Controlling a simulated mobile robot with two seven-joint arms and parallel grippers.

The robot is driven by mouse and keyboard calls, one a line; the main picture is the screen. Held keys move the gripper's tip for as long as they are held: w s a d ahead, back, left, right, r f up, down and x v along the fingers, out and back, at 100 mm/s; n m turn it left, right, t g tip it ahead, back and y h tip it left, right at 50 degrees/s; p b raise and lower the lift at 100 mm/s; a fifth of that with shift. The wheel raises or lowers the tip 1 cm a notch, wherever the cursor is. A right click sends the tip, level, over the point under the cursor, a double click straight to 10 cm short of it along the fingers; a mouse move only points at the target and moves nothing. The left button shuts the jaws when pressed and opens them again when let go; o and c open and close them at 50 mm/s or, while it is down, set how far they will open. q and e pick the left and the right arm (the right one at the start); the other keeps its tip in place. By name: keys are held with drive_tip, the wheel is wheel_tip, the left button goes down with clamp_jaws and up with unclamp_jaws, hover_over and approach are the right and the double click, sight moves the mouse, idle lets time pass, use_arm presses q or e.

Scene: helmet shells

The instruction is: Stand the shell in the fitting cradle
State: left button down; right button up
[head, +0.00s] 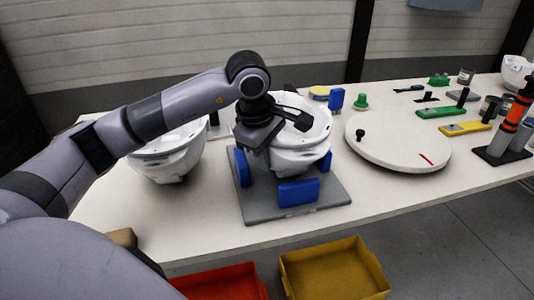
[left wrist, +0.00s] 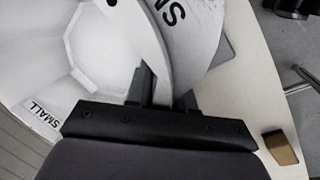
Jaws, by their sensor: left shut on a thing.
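A white helmet shell (head: 305,155) is in the fitting cradle, a grey plate (head: 290,212) with blue pads (head: 298,193) around the shell. The shell looks roughly upright; whether it rests fully on the cradle is hidden. My left gripper (head: 285,118) is over the shell's left and top side, shut on its edge. In the left wrist view, the fingers (left wrist: 163,92) lie on a white shell wall (left wrist: 195,40) with part of a printed word. A second white shell (head: 170,160) stands on the table left of the cradle. My right gripper is out of view.
A white round turntable (head: 398,140) is right of the cradle. Red (head: 225,283) and yellow bins (head: 335,272) are below the front edge. A brown block (head: 122,238) is at front left.

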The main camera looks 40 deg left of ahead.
use_arm(q)
drive_tip(key=shift+f+b, duration=0.5)
drive_tip(key=shift+f, duration=0.1)
drive_tip(key=c, duration=0.9)
unclamp_jaws()
drive_tip(key=shift+r, duration=0.1)
drive_tip(key=v, duration=0.5)
drive_tip(key=shift+s+r, duration=0.15)
drive_tip(key=shift+r, duration=0.25)
drive_tip(key=shift+s+r, duration=0.2)
drive_tip(key=shift+r, duration=0.35)
